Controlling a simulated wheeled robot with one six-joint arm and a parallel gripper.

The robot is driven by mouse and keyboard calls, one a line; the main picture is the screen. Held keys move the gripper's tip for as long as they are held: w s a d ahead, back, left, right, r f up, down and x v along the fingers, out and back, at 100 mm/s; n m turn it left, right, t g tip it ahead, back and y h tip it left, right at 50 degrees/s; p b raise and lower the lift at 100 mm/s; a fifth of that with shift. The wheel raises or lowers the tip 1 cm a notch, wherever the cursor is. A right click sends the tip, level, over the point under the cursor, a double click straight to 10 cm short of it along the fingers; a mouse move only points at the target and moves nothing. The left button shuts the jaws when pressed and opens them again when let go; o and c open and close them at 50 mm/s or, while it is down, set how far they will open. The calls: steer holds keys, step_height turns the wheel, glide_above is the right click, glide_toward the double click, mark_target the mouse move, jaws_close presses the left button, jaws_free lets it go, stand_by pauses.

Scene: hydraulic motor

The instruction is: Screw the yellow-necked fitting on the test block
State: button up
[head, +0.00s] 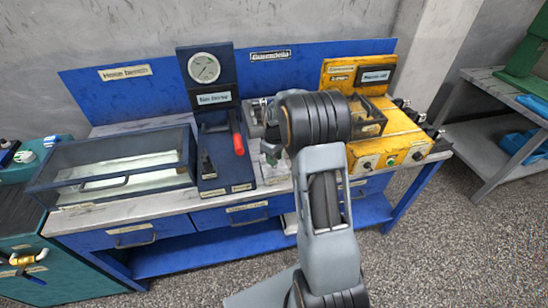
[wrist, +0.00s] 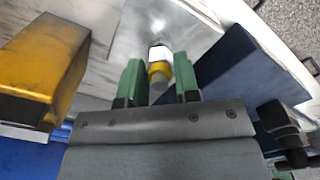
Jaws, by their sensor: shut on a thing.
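The yellow-necked fitting (wrist: 159,70) is between the two green fingers of my gripper (wrist: 158,62) in the wrist view. It has a pale body, a yellow ring and a grey end. My gripper is shut on it, over the light bench top. In the head view my arm hides the fitting and most of the gripper; only a bit of green shows beside the arm. A grey metal piece (head: 256,117) stands there, partly hidden by my arm; I cannot tell whether it is the test block. I cannot tell whether the fitting touches anything.
The blue gauge stand (head: 208,120) with a red-handled lever (head: 237,139) is left of my arm. A yellow machine (head: 390,148) with knobs is to the right; a yellow body (wrist: 40,65) also shows in the wrist view. A glass-walled tray (head: 115,172) is at the bench's left.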

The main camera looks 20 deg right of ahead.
steer(key=shift+m, duration=0.5)
steer(key=m, duration=0.4)
steer(key=shift+m, duration=0.9)
steer(key=m, duration=0.3)
steer(key=shift+f, duration=0.1)
steer(key=shift+m, duration=1.4)
